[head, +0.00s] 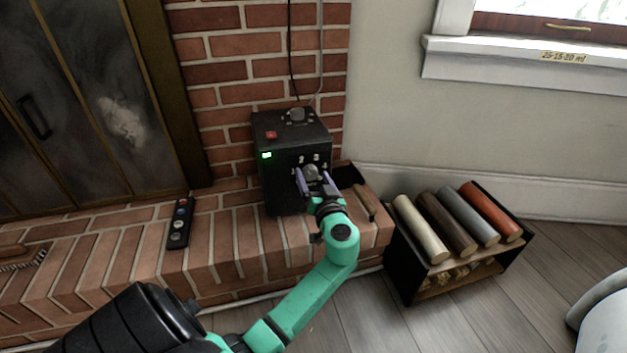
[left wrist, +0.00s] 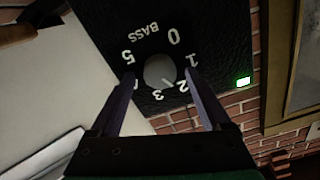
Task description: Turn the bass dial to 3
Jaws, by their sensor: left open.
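The bass dial (left wrist: 160,70) is a round grey knob on the front of a black speaker box (head: 285,195). In the left wrist view its numbers run around it under the word BASS. A small light pointer mark on it seems to lie between 2 and 3. The 4 is mostly hidden behind a finger. My left gripper (head: 313,175) is open, its two purple fingers on either side of the dial; these fingers also show in the left wrist view (left wrist: 160,76). I cannot tell whether they touch the knob. My right gripper is not in view.
The speaker stands on a brick hearth (head: 225,250) against a brick wall. A second knob (head: 296,115) and a red button (head: 271,135) are on its top. A black remote (head: 180,222) lies to the left, a log rack (head: 405,270) stands to the right.

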